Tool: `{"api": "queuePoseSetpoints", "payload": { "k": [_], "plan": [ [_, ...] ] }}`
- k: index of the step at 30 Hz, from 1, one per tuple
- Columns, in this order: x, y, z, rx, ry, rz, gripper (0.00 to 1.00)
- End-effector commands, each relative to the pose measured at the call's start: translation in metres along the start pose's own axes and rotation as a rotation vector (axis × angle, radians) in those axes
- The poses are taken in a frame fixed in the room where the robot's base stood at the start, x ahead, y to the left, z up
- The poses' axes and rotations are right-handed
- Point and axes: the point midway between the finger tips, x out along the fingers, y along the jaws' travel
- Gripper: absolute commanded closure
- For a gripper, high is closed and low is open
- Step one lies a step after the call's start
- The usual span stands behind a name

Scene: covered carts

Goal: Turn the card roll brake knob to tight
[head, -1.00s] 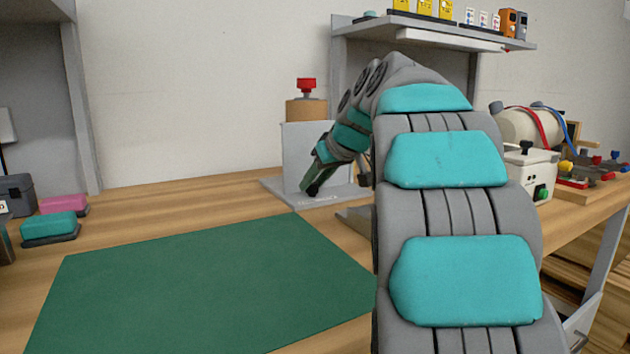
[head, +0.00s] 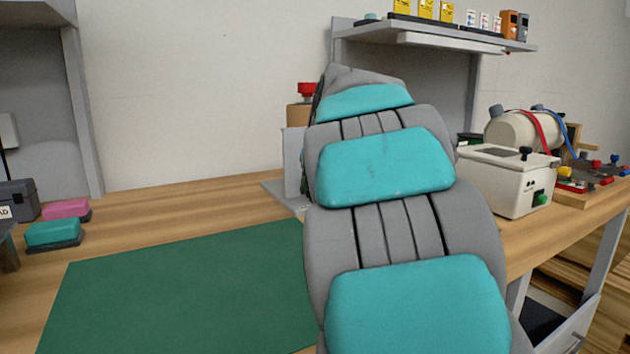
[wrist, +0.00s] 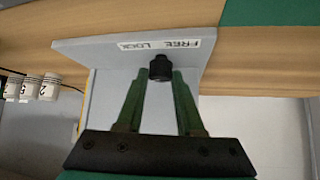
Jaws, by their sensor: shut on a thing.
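A card roll (head: 298,116), brown with a red top piece (head: 306,89), stands by a grey upright plate (head: 293,160) at the back of the bench. My arm hides most of this stand in the head view. In the wrist view a small black knob (wrist: 160,67) stands on the grey stand (wrist: 100,72), beside a white label (wrist: 160,44) that reads FREE and LOCK. My gripper (wrist: 161,76) has its green fingers on either side of the knob and is shut on it. No pointer mark is clear on the knob. The gripper is hidden in the head view.
A green mat (head: 190,290) covers the bench front. Pink (head: 66,209) and teal (head: 53,233) blocks lie at left. A white box (head: 507,180) with a green button stands right of my arm. A shelf (head: 440,40) hangs behind.

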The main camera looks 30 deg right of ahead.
Motion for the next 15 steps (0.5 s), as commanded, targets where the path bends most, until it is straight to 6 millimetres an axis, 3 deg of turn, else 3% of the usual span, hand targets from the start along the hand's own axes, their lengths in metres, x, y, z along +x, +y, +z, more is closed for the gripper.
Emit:
{"api": "queuePoseSetpoints", "payload": {
  "k": [15],
  "plan": [
    [0.0020,-0.0048,-0.0012,0.340,-0.001,0.351,1.00]
  ]
}}
